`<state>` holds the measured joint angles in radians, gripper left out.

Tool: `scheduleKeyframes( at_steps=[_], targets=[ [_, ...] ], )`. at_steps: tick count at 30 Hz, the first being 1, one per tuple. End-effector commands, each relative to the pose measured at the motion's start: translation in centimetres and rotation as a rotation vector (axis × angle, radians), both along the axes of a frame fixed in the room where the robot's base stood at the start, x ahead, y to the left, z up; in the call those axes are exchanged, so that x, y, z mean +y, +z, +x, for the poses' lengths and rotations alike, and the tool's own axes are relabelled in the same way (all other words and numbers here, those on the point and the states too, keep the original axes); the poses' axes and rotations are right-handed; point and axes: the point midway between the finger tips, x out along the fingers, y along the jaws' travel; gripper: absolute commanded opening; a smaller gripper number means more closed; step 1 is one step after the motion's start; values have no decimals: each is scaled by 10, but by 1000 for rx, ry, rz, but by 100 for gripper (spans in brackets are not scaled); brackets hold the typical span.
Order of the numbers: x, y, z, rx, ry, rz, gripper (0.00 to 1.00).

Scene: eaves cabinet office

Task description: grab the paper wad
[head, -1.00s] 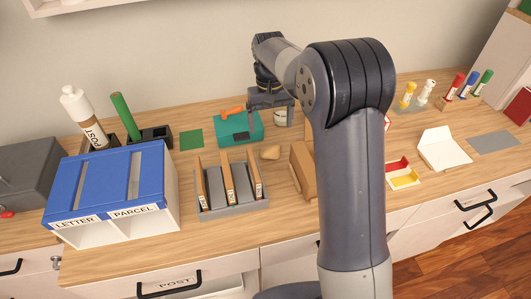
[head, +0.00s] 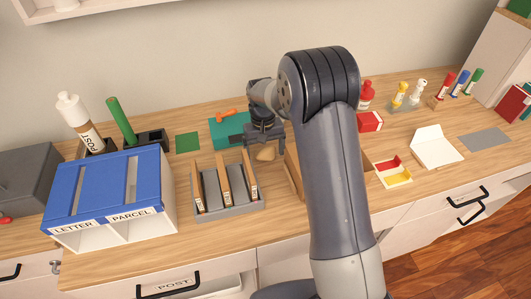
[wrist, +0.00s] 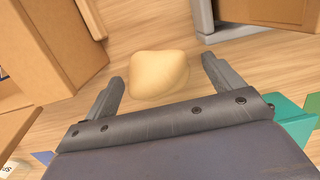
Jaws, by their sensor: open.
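The paper wad (head: 266,153) is a small, tan, rounded lump on the wooden counter, between the grey file rack and a cardboard box. In the wrist view the paper wad (wrist: 158,74) lies just beyond the fingertips, roughly midway between them and slightly left. My gripper (head: 266,146) is above and close to the wad. In the wrist view my gripper (wrist: 164,72) has its two fingers spread apart with nothing between them. Whether a finger touches the wad cannot be told.
The grey rack with upright files (head: 228,190) stands left of the wad, and a cardboard box (head: 293,175) stands close on its right. The blue-topped letter and parcel sorter (head: 112,195) is further left. Bare counter lies in front.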

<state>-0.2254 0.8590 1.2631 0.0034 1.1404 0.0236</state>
Motion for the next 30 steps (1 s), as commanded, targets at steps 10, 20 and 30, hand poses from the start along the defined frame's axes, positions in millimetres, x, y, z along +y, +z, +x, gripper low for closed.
scheduleKeyframes(
  at_steps=[10,20,30],
  targets=[
    [0,0,0,0,0,0,74],
    [0,0,0,0,0,0,47],
    [0,4,1,-2,0,0,41]
  ],
)
